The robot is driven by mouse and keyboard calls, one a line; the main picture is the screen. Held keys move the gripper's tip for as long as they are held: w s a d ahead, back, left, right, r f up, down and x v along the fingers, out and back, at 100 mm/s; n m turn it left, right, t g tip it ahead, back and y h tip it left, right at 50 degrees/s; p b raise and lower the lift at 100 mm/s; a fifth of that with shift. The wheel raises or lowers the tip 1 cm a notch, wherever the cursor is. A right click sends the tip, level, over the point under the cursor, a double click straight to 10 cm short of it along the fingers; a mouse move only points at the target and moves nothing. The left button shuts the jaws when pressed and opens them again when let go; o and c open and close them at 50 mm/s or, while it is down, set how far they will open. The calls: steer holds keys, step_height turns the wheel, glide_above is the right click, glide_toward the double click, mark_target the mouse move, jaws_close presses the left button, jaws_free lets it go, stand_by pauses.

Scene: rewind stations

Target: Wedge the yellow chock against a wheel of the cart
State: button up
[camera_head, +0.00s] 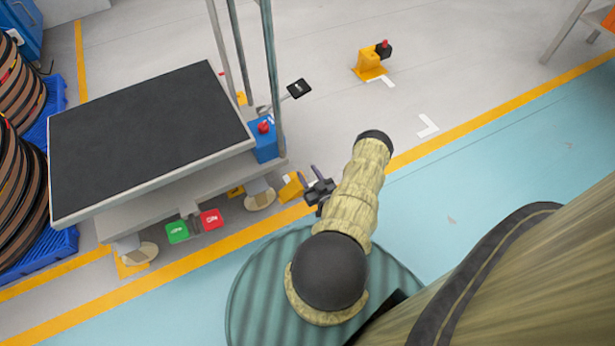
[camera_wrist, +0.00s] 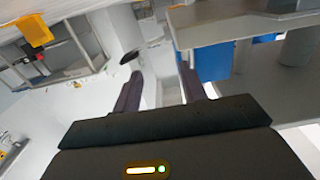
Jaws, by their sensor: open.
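The cart (camera_head: 150,130) has a dark flat top and stands at the left of the head view. Its near right wheel (camera_head: 260,196) and near left wheel (camera_head: 146,252) show below the deck. A yellow chock (camera_head: 290,187) is on the floor just right of the near right wheel; I cannot tell whether they touch. My gripper (camera_head: 312,189) is low, right beside the chock, its fingers open. In the wrist view the two dark fingers (camera_wrist: 160,92) are apart with nothing clearly held between them. The chock is not clearly identifiable there.
Green and red pedals (camera_head: 195,224) stick out under the cart's near side. A blue box with a red button (camera_head: 264,140) sits at its right corner. A yellow block with a red knob (camera_head: 370,62) stands farther off. Rolls on a blue pallet (camera_head: 60,240) are at left.

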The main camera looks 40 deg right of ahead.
mark_target(292, 186)
step_height(292, 186, down, 8)
steer(key=b, duration=0.5)
steer(key=shift+f, duration=0.25)
steer(key=b+x, duration=0.3)
steer(key=x, duration=0.3)
steer(key=shift+w+r+b, duration=0.15)
steer(key=shift+w+b, duration=0.15)
steer(key=shift+b, duration=0.05)
steer(key=shift+w+d+r, duration=0.1)
steer(key=shift+w+r, duration=0.05)
steer(key=shift+w, duration=0.4)
jaws_close()
